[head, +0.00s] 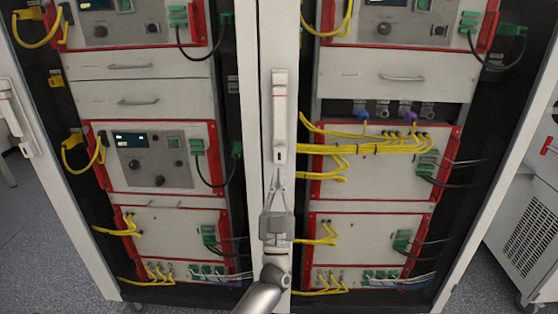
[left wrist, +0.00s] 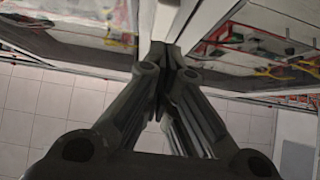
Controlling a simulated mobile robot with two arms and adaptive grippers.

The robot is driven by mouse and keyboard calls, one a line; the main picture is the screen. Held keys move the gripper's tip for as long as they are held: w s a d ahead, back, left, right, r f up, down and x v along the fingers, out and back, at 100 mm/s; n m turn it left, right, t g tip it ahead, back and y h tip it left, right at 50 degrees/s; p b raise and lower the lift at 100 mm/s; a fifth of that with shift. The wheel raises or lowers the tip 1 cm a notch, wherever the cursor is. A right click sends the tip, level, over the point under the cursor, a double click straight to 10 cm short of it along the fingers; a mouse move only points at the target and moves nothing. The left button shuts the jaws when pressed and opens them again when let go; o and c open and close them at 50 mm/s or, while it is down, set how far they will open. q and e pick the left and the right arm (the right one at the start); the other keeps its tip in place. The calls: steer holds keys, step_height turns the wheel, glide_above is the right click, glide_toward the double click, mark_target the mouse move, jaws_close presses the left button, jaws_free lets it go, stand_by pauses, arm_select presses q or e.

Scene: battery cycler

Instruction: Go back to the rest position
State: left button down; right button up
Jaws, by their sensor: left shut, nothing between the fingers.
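My left gripper (head: 277,178) is in the lower middle of the head view, in front of the white post between the two rack bays. It is shut and empty, with its fingertips just below the white door handle (head: 280,115). The left wrist view shows the closed fingers (left wrist: 165,65) meeting at a point, with the post and rack fronts beyond them. I cannot tell whether the fingertips touch the post. My right gripper is not in view.
The battery cycler cabinet fills the view, with red-framed modules (head: 155,158) and yellow cables (head: 360,143) in both bays. A white unit with a vent grille (head: 529,233) stands at the right. Grey floor (head: 45,250) shows at the left.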

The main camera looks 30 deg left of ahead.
arm_select(q)
steer(key=shift+s+d+f, duration=0.2)
steer(key=shift+s+f, duration=0.1)
steer(key=shift+f, duration=0.1)
